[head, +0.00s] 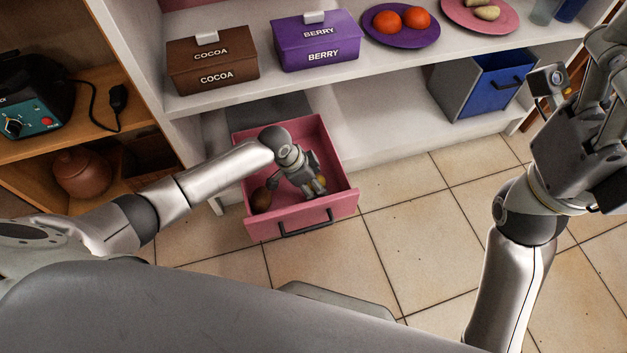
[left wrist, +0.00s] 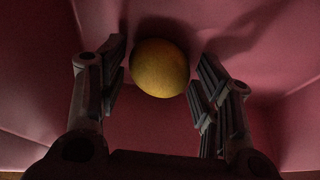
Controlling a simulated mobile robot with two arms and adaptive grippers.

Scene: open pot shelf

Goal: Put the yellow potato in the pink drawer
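The pink drawer (head: 348,205) is pulled out below the shelf. My left gripper (head: 314,188) reaches down inside it. In the left wrist view, the yellow potato (left wrist: 160,67) is at the drawer's pink floor, between the spread fingertips of my left gripper (left wrist: 160,85). Dark gaps show between the potato and both fingers, so the gripper is open. In the head view, only a small yellow patch (head: 321,182) shows beside the fingers. My right gripper (head: 610,75) is raised at the upper right, away from the drawer, with its fingertips partly out of frame.
A brown round object (head: 261,200) lies in the drawer's left side. Above are a brown cocoa box (head: 212,66), a purple berry box (head: 317,42), a purple plate (head: 388,40) with orange fruit and a pink plate (head: 478,24). A blue-fronted bin (head: 492,85) stands right. Tiled floor is clear.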

